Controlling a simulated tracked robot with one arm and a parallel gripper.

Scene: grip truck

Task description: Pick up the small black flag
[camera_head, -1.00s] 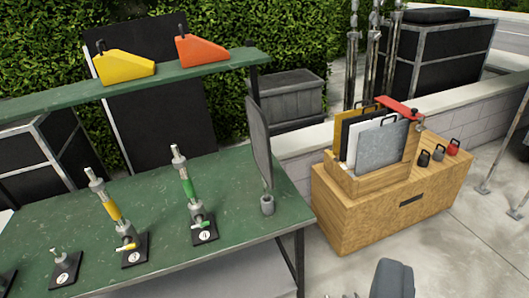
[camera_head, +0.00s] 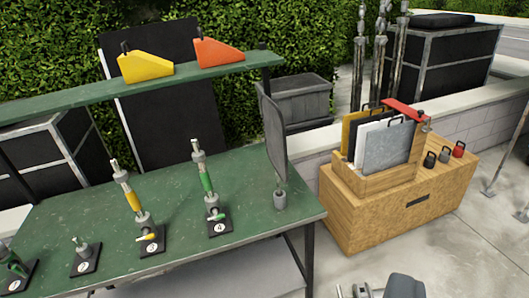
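A dark, thin flag-like panel (camera_head: 272,135) stands upright, nearly edge-on, in a grey round holder (camera_head: 280,199) at the right end of the green table (camera_head: 240,240). A black panel with a handle (camera_head: 363,140) stands in the wooden crate (camera_head: 375,184), between yellow and white ones, mostly hidden by the white and grey panels. I cannot tell which of these is the small black flag. Dark and grey parts at the bottom edge look like my gripper (camera_head: 380,291). They are cut off, apart from both panels, and their fingers cannot be made out.
Numbered stands (camera_head: 220,228) with yellow and green rods line the table. A shelf (camera_head: 145,87) above holds yellow and orange wedges. Kettle-shaped weights (camera_head: 444,155) sit on the wooden box. A low wall (camera_head: 470,120) runs behind. Paved floor lies clear in front.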

